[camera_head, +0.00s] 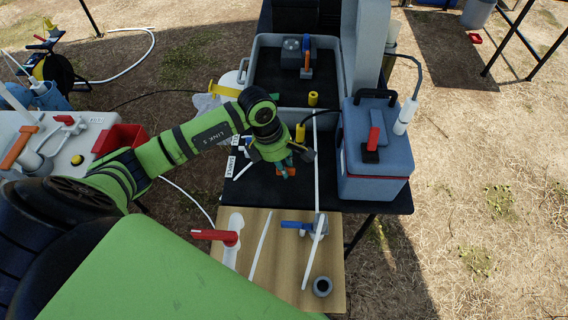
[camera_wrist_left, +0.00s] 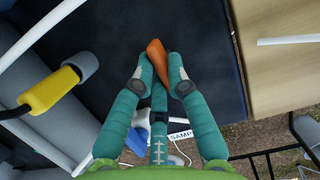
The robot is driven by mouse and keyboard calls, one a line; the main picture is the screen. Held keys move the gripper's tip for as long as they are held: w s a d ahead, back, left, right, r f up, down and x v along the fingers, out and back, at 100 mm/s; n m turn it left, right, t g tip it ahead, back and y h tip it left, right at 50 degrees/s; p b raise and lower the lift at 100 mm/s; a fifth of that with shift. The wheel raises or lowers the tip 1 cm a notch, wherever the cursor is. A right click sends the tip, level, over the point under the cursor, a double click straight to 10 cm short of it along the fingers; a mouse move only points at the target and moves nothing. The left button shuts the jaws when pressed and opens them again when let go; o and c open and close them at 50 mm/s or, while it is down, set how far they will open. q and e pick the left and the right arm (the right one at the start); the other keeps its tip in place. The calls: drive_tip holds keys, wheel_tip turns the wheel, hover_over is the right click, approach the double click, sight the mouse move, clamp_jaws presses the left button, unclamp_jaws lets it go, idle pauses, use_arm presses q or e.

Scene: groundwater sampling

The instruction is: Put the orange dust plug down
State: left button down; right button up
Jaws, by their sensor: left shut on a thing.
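The orange dust plug (camera_wrist_left: 156,54) is between the teal fingertips of my left gripper (camera_wrist_left: 162,76) in the wrist view, which are closed on it. Its top end sticks out past the tips. In the head view my left gripper (camera_head: 286,165) points down over the dark table mat (camera_head: 255,193), with bits of the orange plug (camera_head: 279,171) showing around the fingers. I cannot tell whether the plug touches the mat. My right gripper is in neither view.
A yellow-and-grey connector (camera_wrist_left: 48,92) lies beside the fingers. A wooden board (camera_head: 260,285) with red-handled and blue-handled valves is in front. A blue cooler (camera_head: 375,165) stands right; a grey tray (camera_head: 257,70) lies behind. White labels and a thin white rod are near the gripper.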

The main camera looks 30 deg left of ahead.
use_arm(q)
drive_tip(key=shift+f+b, duration=0.35)
drive_tip(key=shift+f, duration=0.1)
drive_tip(key=c, duration=1.2)
unclamp_jaws()
drive_tip(key=shift+c, duration=0.2)
drive_tip(key=shift+r, duration=0.1)
drive_tip(key=shift+r+p, duration=0.15)
drive_tip(key=shift+p, duration=0.15)
drive_tip(key=b+v, duration=0.1)
drive_tip(key=v, duration=1.2)
drive_tip(key=shift+d, duration=0.1)
